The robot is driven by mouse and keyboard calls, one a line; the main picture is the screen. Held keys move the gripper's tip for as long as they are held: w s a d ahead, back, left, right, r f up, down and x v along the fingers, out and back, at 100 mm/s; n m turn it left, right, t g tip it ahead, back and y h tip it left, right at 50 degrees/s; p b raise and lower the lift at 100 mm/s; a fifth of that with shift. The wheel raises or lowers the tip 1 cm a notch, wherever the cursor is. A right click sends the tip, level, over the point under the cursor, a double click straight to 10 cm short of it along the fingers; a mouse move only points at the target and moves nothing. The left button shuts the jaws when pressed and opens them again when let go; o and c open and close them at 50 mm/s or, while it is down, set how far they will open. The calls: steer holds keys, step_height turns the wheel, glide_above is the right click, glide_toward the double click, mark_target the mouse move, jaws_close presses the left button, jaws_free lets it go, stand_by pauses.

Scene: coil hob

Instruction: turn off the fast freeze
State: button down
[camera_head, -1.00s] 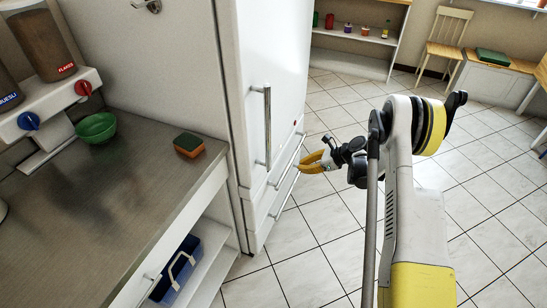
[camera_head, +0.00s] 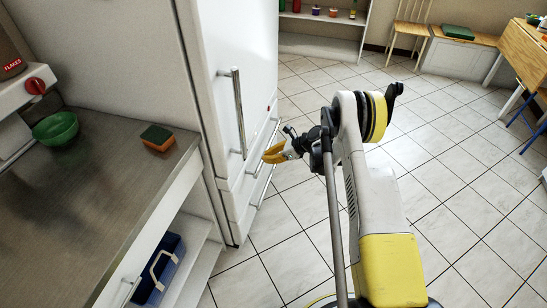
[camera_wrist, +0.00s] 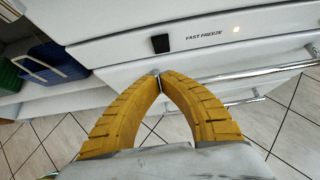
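The white fridge (camera_head: 222,60) stands left of my gripper in the head view. In the wrist view its front panel (camera_wrist: 115,52) carries the printed words FAST FREEZE (camera_wrist: 204,36). A small black switch (camera_wrist: 161,43) sits left of the words, and a small pale light (camera_wrist: 236,29) sits right of them. I cannot tell which way the switch is set. My gripper (camera_wrist: 160,78) has its yellow fingers brought together at the tips, with nothing seen between them. The tips appear just below the switch in the picture. In the head view my gripper (camera_head: 266,157) is by the fridge's lower front.
Chrome bar handles (camera_wrist: 255,72) run across the fridge's lower drawers, close to my fingers. A tall handle (camera_head: 238,112) is on the upper door. A counter (camera_head: 100,190) with a green bowl (camera_head: 55,129) and a sponge (camera_head: 158,138) is at left.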

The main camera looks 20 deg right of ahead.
steer(key=w+a, duration=0.1)
steer(key=w+a+f+b, duration=0.1)
steer(key=a, duration=0.1)
steer(key=w+a+f+b, duration=0.1)
steer(key=shift+w+a, duration=0.1)
steer(key=shift+a, duration=0.15)
steer(key=shift+w+a+r, duration=0.25)
steer(key=shift+w+a, duration=0.1)
steer(key=shift+a, duration=0.1)
